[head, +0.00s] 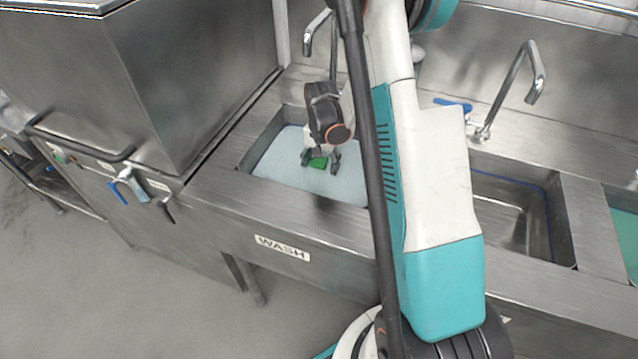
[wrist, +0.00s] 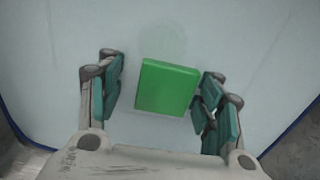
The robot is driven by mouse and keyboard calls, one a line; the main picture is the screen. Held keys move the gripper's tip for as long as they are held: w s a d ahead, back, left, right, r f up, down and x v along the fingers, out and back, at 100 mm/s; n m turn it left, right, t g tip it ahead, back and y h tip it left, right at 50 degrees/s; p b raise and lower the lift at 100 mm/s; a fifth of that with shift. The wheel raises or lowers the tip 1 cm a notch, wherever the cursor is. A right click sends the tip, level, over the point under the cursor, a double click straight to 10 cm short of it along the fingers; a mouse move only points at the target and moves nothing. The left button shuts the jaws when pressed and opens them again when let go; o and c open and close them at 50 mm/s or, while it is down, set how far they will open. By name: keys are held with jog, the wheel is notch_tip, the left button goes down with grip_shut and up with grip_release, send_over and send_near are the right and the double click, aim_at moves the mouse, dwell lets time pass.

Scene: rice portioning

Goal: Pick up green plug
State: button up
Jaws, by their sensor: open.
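The green plug (wrist: 166,87) is a flat-topped green block. In the wrist view it lies between the two open fingers of my gripper (wrist: 158,92), close to the right finger, with a gap to the left one. I cannot tell whether the right finger touches it. In the head view the plug (head: 318,162) shows at the fingertips of my gripper (head: 321,160), over the pale interior of the wash sink (head: 275,167). My gripper points down into this sink.
The sink has raised metal walls around the gripper. A faucet (head: 313,30) stands behind it. A second sink (head: 505,215) with its own faucet (head: 519,85) is to the right. A large steel machine (head: 165,80) stands to the left. A WASH label (head: 282,248) marks the counter front.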

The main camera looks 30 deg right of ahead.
aim_at(319, 187)
jog(key=f, duration=0.1)
jog(key=f+b, duration=0.1)
jog(key=f, duration=0.1)
jog(key=f+b, duration=0.1)
jog(key=f, duration=0.1)
jog(key=shift+s+a+f, duration=0.1)
jog(key=shift+a, duration=0.25)
jog(key=c, duration=1.3)
